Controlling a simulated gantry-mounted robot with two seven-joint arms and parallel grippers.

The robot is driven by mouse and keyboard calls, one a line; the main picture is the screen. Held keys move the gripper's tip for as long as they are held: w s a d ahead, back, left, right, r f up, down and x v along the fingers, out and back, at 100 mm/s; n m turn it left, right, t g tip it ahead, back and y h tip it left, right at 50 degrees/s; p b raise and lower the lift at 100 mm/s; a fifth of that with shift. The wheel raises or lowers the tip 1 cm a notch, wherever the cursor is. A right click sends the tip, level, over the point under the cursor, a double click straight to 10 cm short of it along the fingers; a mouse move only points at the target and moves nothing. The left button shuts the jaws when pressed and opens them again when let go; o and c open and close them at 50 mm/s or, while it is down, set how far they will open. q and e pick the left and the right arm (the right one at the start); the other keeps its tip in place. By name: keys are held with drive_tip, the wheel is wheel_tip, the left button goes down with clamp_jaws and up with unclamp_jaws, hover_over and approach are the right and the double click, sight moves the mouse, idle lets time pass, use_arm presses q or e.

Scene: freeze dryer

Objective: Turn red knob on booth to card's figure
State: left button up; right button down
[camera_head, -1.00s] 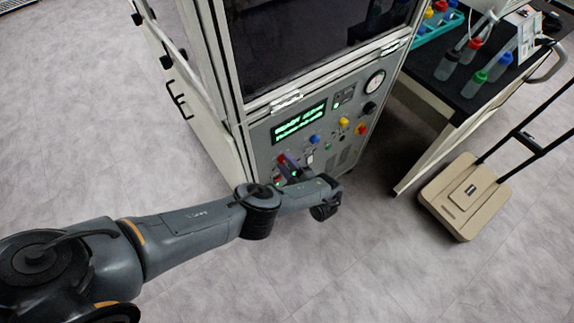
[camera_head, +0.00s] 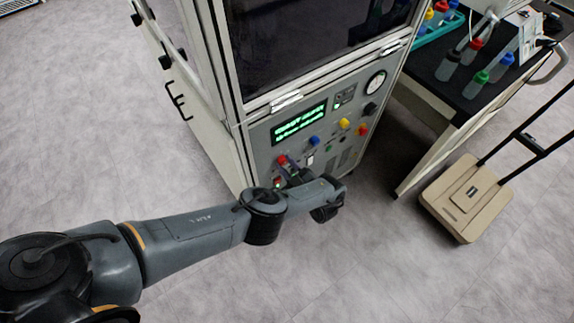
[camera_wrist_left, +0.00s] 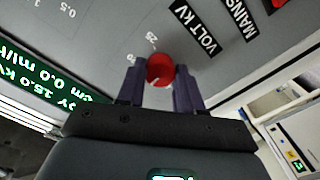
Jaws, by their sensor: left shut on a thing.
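The red knob (camera_wrist_left: 160,69) sits on the grey front panel of the booth, by the "VOLT KV" label (camera_wrist_left: 195,28) and printed scale numbers; one near it looks like 25. My left gripper (camera_wrist_left: 158,76) has its two dark fingers on either side of the knob and is shut on it. In the head view the knob (camera_head: 282,160) shows at the panel's lower left, with my left gripper (camera_head: 288,170) against it. The green display (camera_head: 299,124) above it seems to read 15.0 kV in the wrist view (camera_wrist_left: 45,90). I cannot make out a card with a figure. My right gripper is out of view.
Blue (camera_head: 314,140), yellow (camera_head: 344,123) and orange-red (camera_head: 362,129) controls sit to the right on the panel, below a round gauge (camera_head: 375,83). A dark bench (camera_head: 462,98) with bottles stands at right, beside a beige platform (camera_head: 466,197). Floor in front is clear.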

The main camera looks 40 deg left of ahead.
use_arm(q)
drive_tip(key=o, duration=1)
drive_tip(key=shift+o, duration=0.2)
drive_tip(key=shift+d, duration=0.1)
drive_tip(key=v, duration=1)
drive_tip(key=shift+d, duration=0.3)
drive_tip(key=shift+s, duration=0.15)
